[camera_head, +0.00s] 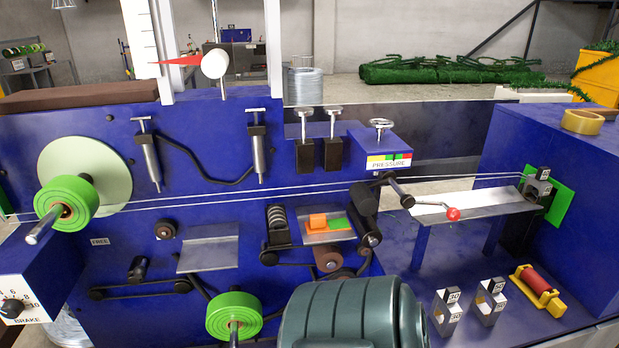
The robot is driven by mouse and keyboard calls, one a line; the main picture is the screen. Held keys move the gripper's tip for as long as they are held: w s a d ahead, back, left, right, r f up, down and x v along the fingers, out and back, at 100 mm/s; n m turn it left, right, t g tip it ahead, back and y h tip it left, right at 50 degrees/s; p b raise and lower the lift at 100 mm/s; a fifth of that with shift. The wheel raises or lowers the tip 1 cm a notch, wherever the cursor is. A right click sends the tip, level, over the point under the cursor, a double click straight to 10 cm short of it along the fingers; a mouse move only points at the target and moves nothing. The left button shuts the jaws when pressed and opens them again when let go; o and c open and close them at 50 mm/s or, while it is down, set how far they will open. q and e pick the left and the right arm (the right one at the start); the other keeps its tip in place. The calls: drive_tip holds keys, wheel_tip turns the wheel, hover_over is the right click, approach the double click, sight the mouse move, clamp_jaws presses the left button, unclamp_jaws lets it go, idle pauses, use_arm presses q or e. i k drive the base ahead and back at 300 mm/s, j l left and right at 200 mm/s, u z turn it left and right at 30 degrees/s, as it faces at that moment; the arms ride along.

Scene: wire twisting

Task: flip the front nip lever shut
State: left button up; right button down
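A metal lever (425,203) with a red ball knob (453,214) slants down to the right from a pivot near the black rollers (363,198) at the middle of the blue machine. The knob lies in front of the grey metal plate (480,203); whether it touches the plate I cannot tell. A PRESSURE label (389,163) and a hand wheel (381,124) are just above the pivot. Thin wires (240,194) run past the rollers from the left spool to the right block. Neither of my grippers is in view.
A dark green ribbed motor (353,314) stands at the bottom middle. Green spools (66,202) sit at the left and bottom (233,315). Metal blocks (489,300) and a red roller in a yellow frame (538,287) stand at lower right. Space around the knob looks clear.

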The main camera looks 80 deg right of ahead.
sight(366, 204)
drive_tip(key=z, duration=2.95)
drive_tip(key=j+z, duration=0.25)
drive_tip(key=z, duration=0.2)
drive_tip(key=k+j+z, duration=0.2)
drive_tip(key=z, duration=0.3)
